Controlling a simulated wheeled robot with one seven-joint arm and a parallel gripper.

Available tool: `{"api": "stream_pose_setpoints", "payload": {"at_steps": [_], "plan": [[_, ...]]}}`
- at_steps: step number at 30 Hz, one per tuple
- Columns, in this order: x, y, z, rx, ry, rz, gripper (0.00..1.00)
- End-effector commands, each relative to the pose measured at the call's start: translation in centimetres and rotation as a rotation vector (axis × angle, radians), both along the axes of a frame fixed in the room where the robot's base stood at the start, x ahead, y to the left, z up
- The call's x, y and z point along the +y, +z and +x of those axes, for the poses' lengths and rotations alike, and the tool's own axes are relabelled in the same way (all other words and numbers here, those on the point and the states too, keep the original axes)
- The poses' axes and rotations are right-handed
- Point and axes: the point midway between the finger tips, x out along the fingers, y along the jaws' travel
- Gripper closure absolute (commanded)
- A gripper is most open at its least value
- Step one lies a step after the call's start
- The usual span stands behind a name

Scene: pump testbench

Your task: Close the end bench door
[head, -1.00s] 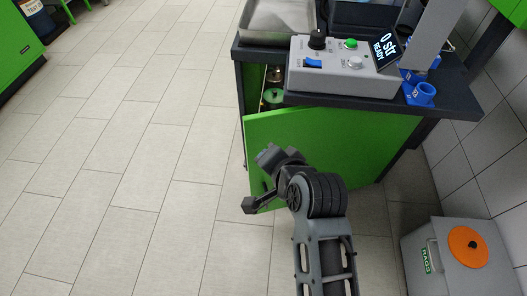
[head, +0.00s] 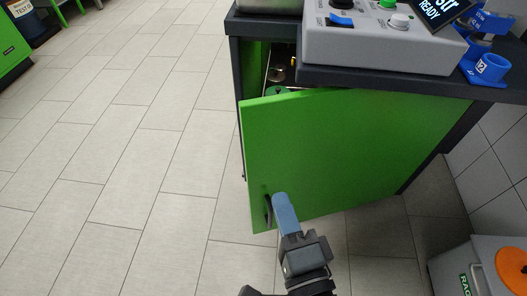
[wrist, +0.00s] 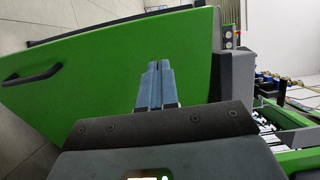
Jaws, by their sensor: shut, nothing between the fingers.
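The green end bench door (head: 345,150) stands partly open at the end of the bench, with a gap along its top left edge. Its dark handle (head: 269,211) is near the lower left corner in the head view and at the left in the wrist view (wrist: 33,75). My gripper (head: 281,197) is shut and empty, its blue fingers just right of the handle. In the wrist view the fingertips (wrist: 159,64) lie in front of the green panel. I cannot tell whether they touch it.
The dark bench top (head: 400,82) carries a grey control box (head: 380,40) and a blue holder (head: 487,66). Items show inside the cabinet through the gap. A grey rag bin (head: 487,262) stands at the lower right. The tiled floor (head: 120,150) at the left is clear.

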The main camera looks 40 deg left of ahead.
Motion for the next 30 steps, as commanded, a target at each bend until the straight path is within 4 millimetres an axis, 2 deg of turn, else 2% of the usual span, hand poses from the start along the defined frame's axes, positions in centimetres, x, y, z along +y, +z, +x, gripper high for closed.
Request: {"api": "stream_pose_setpoints", "payload": {"at_steps": [9, 15, 21, 30], "plan": [[5.0, 0.3, 3.9, -0.003, 0.002, -0.001, 1.00], [7.7, 0.2, 5.9, -0.002, 0.002, -0.001, 1.00], [9.2, 0.0, 7.0, -0.001, 0.001, -0.002, 1.00], [9.6, 0.0, 7.3, 0.000, 0.001, -0.001, 1.00]]}}
